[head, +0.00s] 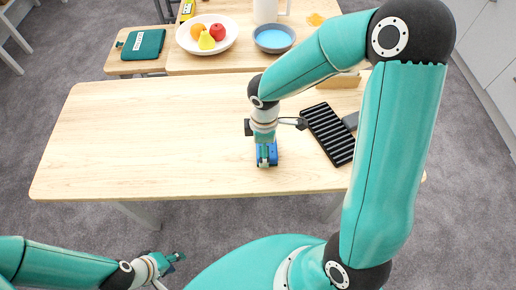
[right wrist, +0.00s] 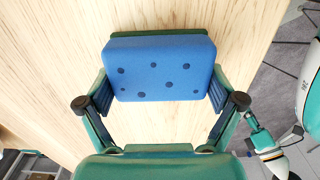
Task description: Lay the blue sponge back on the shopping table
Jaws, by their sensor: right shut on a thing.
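The blue sponge (right wrist: 160,72) has dark dots and a dark green layer along its far edge. In the right wrist view it sits between the two fingers of my right gripper (right wrist: 160,95), which is shut on it. In the head view the sponge (head: 272,153) shows beneath my right gripper (head: 265,160), over the near part of a light wooden table (head: 150,140). I cannot tell whether it touches the tabletop. My left gripper (head: 174,262) is empty, off the table's near edge at lower left; its opening is too small to judge.
A black ribbed tray (head: 328,134) lies right of the sponge, with a grey item (head: 350,121) beside it. The table's left half is clear.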

